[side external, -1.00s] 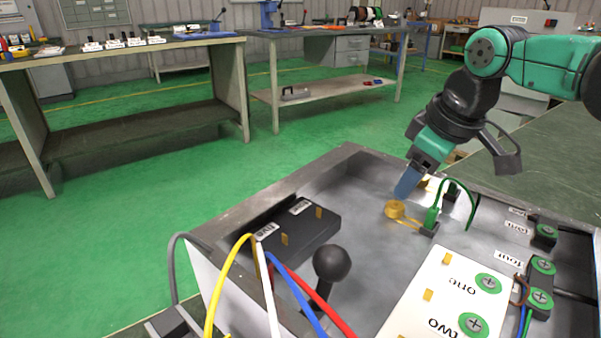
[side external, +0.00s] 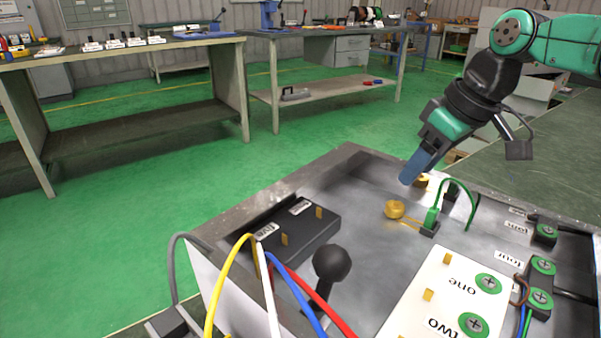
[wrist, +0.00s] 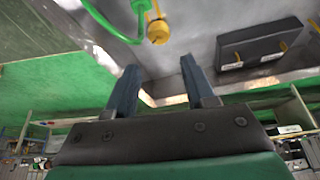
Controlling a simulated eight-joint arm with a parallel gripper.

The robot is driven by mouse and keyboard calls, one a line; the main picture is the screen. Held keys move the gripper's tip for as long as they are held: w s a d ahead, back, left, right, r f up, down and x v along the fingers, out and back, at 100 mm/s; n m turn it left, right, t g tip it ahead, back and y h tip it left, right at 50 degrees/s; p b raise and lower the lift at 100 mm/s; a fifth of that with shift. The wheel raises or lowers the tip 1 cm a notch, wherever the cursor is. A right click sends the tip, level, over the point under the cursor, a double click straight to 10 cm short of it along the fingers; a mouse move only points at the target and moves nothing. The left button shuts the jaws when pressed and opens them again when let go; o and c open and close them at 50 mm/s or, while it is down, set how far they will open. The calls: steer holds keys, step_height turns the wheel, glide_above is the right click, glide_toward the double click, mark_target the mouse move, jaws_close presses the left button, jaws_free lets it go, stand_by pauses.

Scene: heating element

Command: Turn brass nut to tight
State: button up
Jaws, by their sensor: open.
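A round brass nut (side external: 395,209) sits on the floor of the grey metal box, with a brass tab running to a green plug (side external: 431,216). It also shows in the wrist view (wrist: 158,31), ahead of the fingertips. A second brass piece (side external: 421,181) is by the box's back wall, partly behind my fingers. In the wrist view a brass piece (wrist: 147,98) shows between the fingers, partly hidden by the left one. My gripper (side external: 406,182) is tilted, above and behind the round nut and apart from it. In the wrist view my gripper (wrist: 160,66) is open, holding nothing visible.
A dark block (side external: 298,240) with brass tabs stands to the left in the box. A black ball-topped lever (side external: 331,264) and coloured wires are in front. A white panel (side external: 440,300) and green terminals are at right. The box rim (side external: 290,190) is raised.

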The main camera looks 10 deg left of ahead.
steer(key=s+d+r+m+t, duration=0.2)
steer(key=d+r+m, duration=0.2)
steer(key=d+r, duration=0.65)
steer(key=s+d+f+m+t+h, duration=0.1)
steer(key=s+d+f+m+h, duration=0.1)
steer(key=s+d, duration=0.8)
steer(key=shift+d+f+m+t+h, duration=0.35)
steer(key=shift+d+f+m, duration=0.2)
steer(key=shift+d+m, duration=0.65)
steer(key=shift+f, duration=0.1)
